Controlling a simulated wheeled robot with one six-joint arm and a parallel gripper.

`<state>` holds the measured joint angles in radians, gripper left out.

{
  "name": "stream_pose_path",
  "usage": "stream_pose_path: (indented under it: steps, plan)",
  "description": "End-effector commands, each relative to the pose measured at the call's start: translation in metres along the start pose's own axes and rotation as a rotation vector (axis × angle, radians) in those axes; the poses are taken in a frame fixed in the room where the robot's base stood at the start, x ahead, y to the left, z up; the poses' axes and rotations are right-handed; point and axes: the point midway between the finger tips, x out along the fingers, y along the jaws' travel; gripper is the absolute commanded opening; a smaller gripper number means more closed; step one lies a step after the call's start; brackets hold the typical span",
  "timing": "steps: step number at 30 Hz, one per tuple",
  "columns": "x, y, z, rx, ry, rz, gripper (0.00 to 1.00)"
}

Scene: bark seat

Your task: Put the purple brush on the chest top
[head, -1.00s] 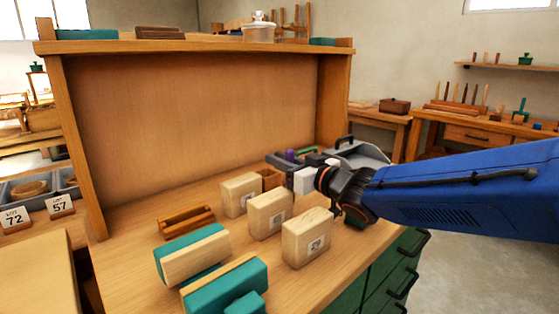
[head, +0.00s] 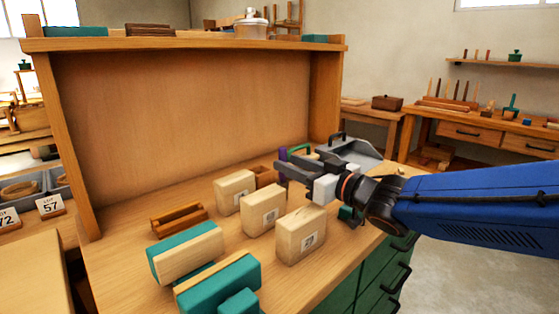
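A narrow purple piece, which looks like the purple brush (head: 282,156), stands upright at the back of the wooden worktop, right of the middle. My gripper (head: 291,170) reaches in from the right, with its dark fingers right at the purple piece. I cannot tell whether the fingers are closed around it or only beside it. The wooden top (head: 130,250) lies over a chest of green drawers (head: 375,275) with dark handles.
Pale labelled blocks (head: 301,235) stand in front of my gripper. Teal-and-wood blocks (head: 187,254) and a small wooden holder (head: 179,217) are further left. A grey tray (head: 355,150) is behind the gripper. A wooden hutch (head: 180,115) rises at the back.

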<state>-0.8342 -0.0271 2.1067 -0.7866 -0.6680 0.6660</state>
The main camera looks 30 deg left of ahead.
Motion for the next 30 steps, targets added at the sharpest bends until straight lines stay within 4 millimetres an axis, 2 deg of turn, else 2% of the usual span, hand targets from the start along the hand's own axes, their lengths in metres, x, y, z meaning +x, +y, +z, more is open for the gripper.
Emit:
stream_pose_path:
  steps: [3,9,22,26,29,30]
  plan:
    - [-0.020,0.001,-0.001,-0.001,0.001,0.002,0.34]
    - [-0.041,0.000,-0.001,0.000,0.001,0.001,0.34]
    - [-0.049,0.003,0.000,-0.001,-0.002,0.009,0.34]
    - [-0.067,0.027,0.000,-0.008,-0.024,0.088,0.34]
    - [-0.103,0.070,0.003,-0.013,-0.069,0.230,0.34]
    - [-0.125,0.090,0.005,-0.013,-0.096,0.304,0.34]
